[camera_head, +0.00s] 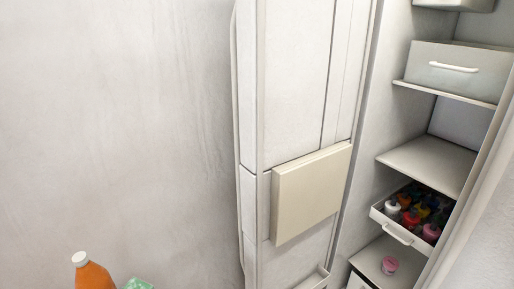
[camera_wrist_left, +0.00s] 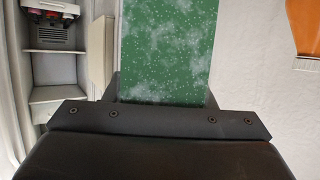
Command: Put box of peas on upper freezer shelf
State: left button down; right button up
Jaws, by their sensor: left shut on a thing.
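A green, white-speckled box, which I take to be the box of peas (camera_wrist_left: 165,45), fills the upper middle of the left wrist view. My left gripper (camera_wrist_left: 163,92) is shut on its near end. A small corner of the green box (camera_head: 139,284) shows at the bottom edge of the head view, left of the open cabinet. The cabinet at the right has a bare middle shelf (camera_head: 430,163) and an upper shelf (camera_head: 445,93) carrying a white drawer (camera_head: 460,72). My right gripper is in neither view.
An orange bottle (camera_head: 92,275) with a white cap stands left of the box. An open door (camera_head: 290,90) with a beige panel (camera_head: 312,192) lies between box and shelves. Below the bare shelf, a pulled-out drawer (camera_head: 396,231) holds several colourful containers; a pink tub (camera_head: 390,265) sits lower.

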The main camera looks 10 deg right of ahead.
aim_at(445, 163)
jog(key=z, duration=1.6)
jog(key=i, duration=0.05)
